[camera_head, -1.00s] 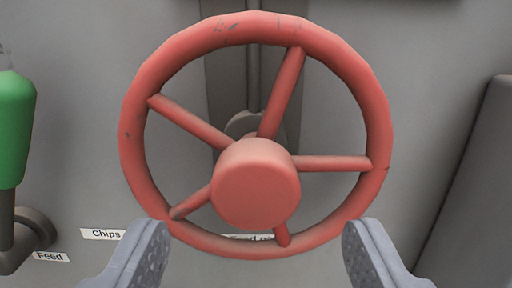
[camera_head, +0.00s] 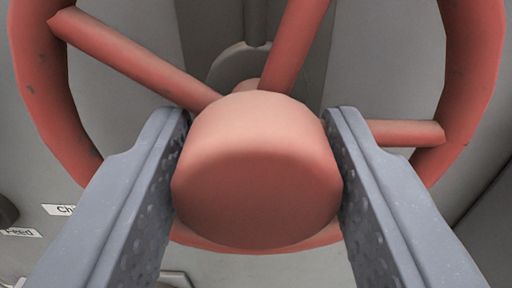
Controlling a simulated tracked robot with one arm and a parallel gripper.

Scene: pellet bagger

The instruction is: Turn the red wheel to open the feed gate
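The red wheel (camera_head: 62,90) fills most of the view, with its rim cut off at the top. Its round red hub (camera_head: 257,175) is large in the middle, with spokes running out to the rim. My gripper (camera_head: 258,125) has one finger on each side of the hub. The fingers are close against the hub's left and right sides and appear to grip it. The lower spokes are hidden behind the hub and fingers.
A grey panel (camera_head: 130,25) lies behind the wheel. A label reading "Feed" (camera_head: 20,232) and a partly covered label (camera_head: 58,210) are at the lower left. A dark edge (camera_head: 490,215) runs along the lower right.

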